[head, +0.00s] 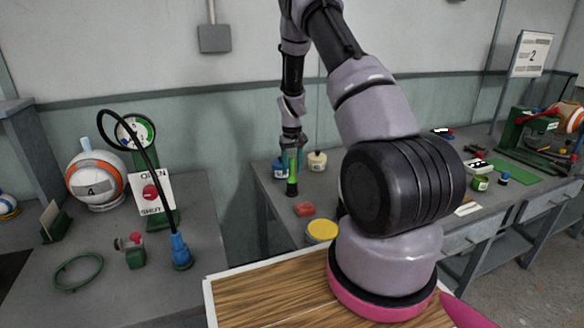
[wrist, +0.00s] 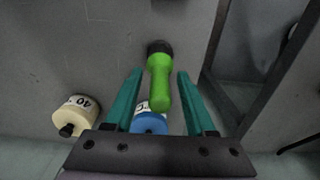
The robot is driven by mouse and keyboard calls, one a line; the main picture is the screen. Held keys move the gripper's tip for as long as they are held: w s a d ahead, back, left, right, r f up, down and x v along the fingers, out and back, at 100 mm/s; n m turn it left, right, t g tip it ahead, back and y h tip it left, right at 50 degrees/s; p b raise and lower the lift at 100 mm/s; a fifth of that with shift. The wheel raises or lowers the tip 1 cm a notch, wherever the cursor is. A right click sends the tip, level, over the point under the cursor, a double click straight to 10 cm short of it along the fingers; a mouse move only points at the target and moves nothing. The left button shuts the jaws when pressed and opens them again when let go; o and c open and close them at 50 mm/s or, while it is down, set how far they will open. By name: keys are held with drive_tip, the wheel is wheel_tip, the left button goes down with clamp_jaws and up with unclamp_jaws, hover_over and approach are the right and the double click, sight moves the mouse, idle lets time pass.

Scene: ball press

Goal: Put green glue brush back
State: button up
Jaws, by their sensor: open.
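The green glue brush (head: 292,180) stands about upright on the grey bench, with its dark end down. In the wrist view the green brush (wrist: 160,88) lies between my two teal fingers, with visible gaps on both sides. My gripper (head: 291,158) is open around the handle, pointing down, and also shows in the wrist view (wrist: 160,74). A blue-capped pot (wrist: 150,124) with a white label is partly hidden behind the brush and gripper. A cream pot (wrist: 76,117) marked 40 stands beside it.
A left bench holds a ball (head: 97,180) and pump with gauge (head: 136,131).

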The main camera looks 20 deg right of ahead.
wheel_tip(320, 180, up, 12)
drive_tip(key=shift+f, duration=0.1)
drive_tip(key=s+a+r+m+t, duration=0.1)
drive_tip(key=s+a+r, duration=0.1)
drive_tip(key=s+r, duration=0.35)
drive_tip(key=s+a+r+t+y, duration=0.1)
drive_tip(key=s+a+r, duration=0.1)
drive_tip(key=r, duration=0.6)
drive_tip(key=s+a+r+m+t, duration=0.1)
drive_tip(key=s+r, duration=0.3)
drive_tip(key=r, duration=0.3)
drive_tip(key=s+a+r+m+t, duration=0.1)
drive_tip(key=s+r, duration=0.3)
drive_tip(key=s, duration=0.6)
drive_tip(key=s+a+r+m+t+y, duration=0.1)
drive_tip(key=s+a+r+t, duration=0.2)
drive_tip(key=s, duration=0.8)
drive_tip(key=shift+a+r, duration=0.6)
drive_tip(key=shift+a, duration=0.05)
drive_tip(key=shift+w, duration=0.1)
